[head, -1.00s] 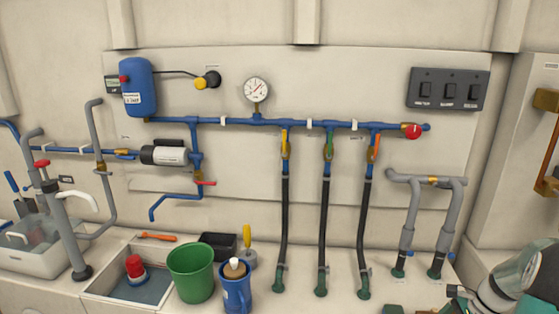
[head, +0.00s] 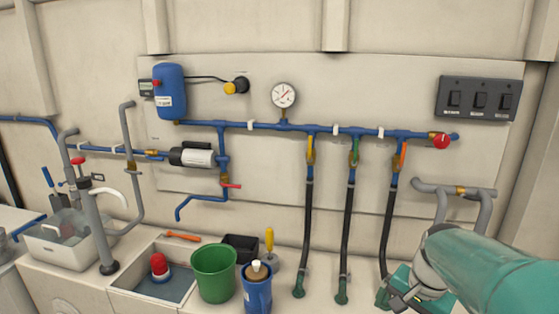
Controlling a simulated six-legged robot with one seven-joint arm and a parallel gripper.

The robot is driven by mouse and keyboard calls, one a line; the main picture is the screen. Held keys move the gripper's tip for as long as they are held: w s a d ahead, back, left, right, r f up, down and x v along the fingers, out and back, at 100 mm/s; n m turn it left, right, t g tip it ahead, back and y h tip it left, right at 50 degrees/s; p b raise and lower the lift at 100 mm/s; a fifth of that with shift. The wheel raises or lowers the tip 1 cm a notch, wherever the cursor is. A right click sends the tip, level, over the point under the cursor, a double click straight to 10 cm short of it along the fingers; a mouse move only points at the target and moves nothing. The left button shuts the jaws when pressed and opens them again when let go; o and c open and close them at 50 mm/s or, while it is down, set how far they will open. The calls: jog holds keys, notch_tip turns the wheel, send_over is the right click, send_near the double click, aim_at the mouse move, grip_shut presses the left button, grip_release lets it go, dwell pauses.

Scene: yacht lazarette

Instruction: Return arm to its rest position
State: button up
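My arm (head: 490,270), teal with a grey joint, reaches into the lower right of the head view. My gripper (head: 400,296) is at its end, low in the picture near the foot of the right-hand black hose (head: 388,235). The gripper is small and partly hidden by the arm, so I cannot tell whether its fingers are open or shut. I see no held object. The arm covers the lower part of the grey pipes (head: 462,190).
A wall panel carries blue pipes (head: 270,127), a gauge (head: 283,96), valves and a switch box (head: 479,98). On the counter stand a green bucket (head: 214,273), a blue container (head: 257,292), a sink (head: 125,282) and a faucet (head: 92,230). Hoses stand close to the gripper.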

jog(key=s+a+r+n+t, duration=0.1)
jog(key=s+a+r+n, duration=0.1)
jog(key=s+a+n, duration=0.2)
jog(key=s+a+r+n+t, duration=0.2)
jog(key=s+a+n, duration=0.3)
jog(key=a, duration=0.5)
jog(key=shift+r+n+t, duration=0.3)
jog(key=shift+r+n, duration=0.1)
jog(key=shift+r, duration=0.25)
